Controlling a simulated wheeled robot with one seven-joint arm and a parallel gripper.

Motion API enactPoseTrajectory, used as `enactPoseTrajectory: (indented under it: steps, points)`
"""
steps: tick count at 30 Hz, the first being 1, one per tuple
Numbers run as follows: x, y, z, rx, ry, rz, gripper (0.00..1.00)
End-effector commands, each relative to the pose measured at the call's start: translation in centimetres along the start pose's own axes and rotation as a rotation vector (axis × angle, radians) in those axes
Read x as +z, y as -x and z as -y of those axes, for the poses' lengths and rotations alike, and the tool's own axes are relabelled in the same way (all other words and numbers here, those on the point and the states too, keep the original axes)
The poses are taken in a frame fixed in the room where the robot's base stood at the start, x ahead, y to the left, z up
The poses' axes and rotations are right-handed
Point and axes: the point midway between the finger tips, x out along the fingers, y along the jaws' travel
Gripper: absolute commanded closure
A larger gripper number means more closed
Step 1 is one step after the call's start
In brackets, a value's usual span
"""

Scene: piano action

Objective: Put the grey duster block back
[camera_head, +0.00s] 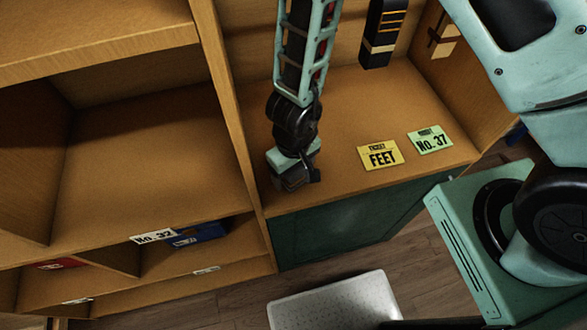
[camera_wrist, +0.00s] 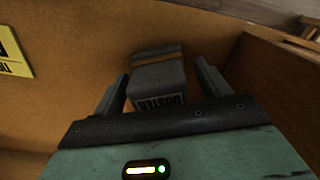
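The grey duster block (camera_wrist: 160,80) shows in the wrist view, with a "DUSTER" label on its near face and a band across its far part. It lies on the wooden shelf floor, between the two fingers of my gripper (camera_wrist: 162,68). The fingers are apart, with a gap visible at the right finger; the left finger is close to the block. In the head view my gripper (camera_head: 297,182) points down near the left front of the open shelf bay (camera_head: 340,120). The block cannot be made out clearly there.
A yellow "FEET" card (camera_head: 381,155) and a green "No. 37" card (camera_head: 430,140) lie right of my gripper. A black block with gold stripes (camera_head: 382,30) is at the back. An upright divider (camera_head: 235,110) stands left. A blue box (camera_head: 198,235) sits lower left.

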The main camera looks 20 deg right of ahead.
Motion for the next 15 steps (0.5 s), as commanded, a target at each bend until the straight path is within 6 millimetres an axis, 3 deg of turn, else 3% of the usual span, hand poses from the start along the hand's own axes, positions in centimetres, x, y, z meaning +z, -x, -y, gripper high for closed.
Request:
enactPoseTrajectory:
  steps: [8,15]
  points:
    - [0.0,1.5,0.0,0.000,-0.001,-0.001,0.24]
    - [-0.1,6.2,0.0,-0.002,-0.003,-0.002,0.24]
